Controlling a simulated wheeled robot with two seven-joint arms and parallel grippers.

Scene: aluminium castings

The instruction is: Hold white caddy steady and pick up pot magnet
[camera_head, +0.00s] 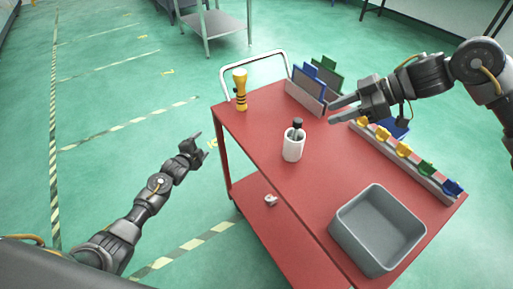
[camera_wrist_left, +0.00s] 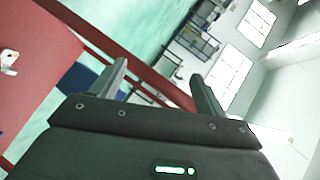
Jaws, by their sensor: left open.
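The white caddy (camera_head: 292,150) is a small upright cup on the red cart's top. A dark-knobbed item with a grey stem, seemingly the pot magnet (camera_head: 298,124), stands in it; its lower end is hidden inside. My right gripper (camera_head: 330,112) is open and empty, above the cart top, to the right of and beyond the caddy. My left gripper (camera_head: 203,143) is open and empty, off the cart's left side and apart from the caddy. Its spread fingers also show in the left wrist view (camera_wrist_left: 158,70), with nothing between them.
The red cart (camera_head: 313,190) bears a yellow-black tool (camera_head: 240,90), a rack with blue and green plates (camera_head: 307,94), a rail of coloured clips (camera_head: 403,158) and a grey bin (camera_head: 350,240). A small pale part (camera_head: 270,200) lies on the lower shelf. Floor at left is clear.

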